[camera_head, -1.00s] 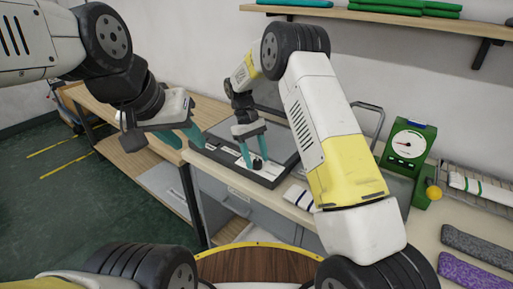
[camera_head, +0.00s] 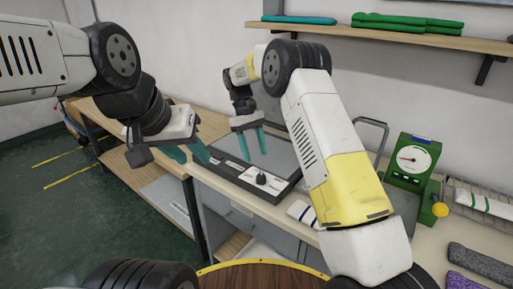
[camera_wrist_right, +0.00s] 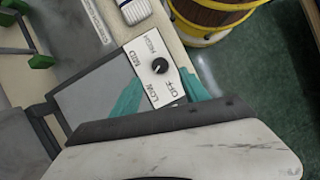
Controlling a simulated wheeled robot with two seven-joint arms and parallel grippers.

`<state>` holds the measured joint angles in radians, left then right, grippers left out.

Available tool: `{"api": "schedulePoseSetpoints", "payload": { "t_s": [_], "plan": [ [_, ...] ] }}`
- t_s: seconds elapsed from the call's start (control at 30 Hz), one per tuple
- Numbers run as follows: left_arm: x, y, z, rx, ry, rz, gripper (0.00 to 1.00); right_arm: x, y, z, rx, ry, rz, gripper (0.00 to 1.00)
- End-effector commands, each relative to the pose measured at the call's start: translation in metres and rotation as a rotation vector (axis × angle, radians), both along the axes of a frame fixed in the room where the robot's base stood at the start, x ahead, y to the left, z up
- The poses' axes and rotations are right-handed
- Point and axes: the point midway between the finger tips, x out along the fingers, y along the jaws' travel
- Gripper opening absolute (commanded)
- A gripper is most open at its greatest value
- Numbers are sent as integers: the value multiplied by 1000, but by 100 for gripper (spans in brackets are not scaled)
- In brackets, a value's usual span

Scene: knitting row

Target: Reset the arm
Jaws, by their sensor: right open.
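A flat dark machine (camera_head: 277,192) with a grey glossy plate lies on the workbench. Its white front strip carries a black knob (camera_head: 261,179). My right gripper (camera_head: 253,150), with teal fingers, is open and empty above the machine, apart from the knob. My left gripper (camera_head: 187,153) is open and empty, left of the machine, near the bench's left end.
A green dial scale (camera_head: 412,160) stands on the bench at right. Grey and purple knitted pieces (camera_head: 480,262) lie at front right, and a striped white item (camera_head: 301,212) by the machine. A wall shelf (camera_head: 390,32) holds green folded cloths.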

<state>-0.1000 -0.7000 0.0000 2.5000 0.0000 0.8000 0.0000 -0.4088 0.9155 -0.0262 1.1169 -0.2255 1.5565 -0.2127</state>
Motion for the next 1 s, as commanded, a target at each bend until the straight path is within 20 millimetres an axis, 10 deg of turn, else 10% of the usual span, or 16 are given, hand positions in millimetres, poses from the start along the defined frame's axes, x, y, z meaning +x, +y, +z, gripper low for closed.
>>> {"api": "schedulePoseSetpoints", "payload": {
  "t_s": [0.17,0.47,1.0],
  "plan": [
    [0,0,0,0,0,0,36,-1,-5,9,11,-15,-10,53],
    [0,0,0,0,0,0,36,-35,-56,100,134,-182,-135,53],
    [0,0,0,0,0,0,36,-189,-145,196,376,-575,-425,53]
  ]
}}
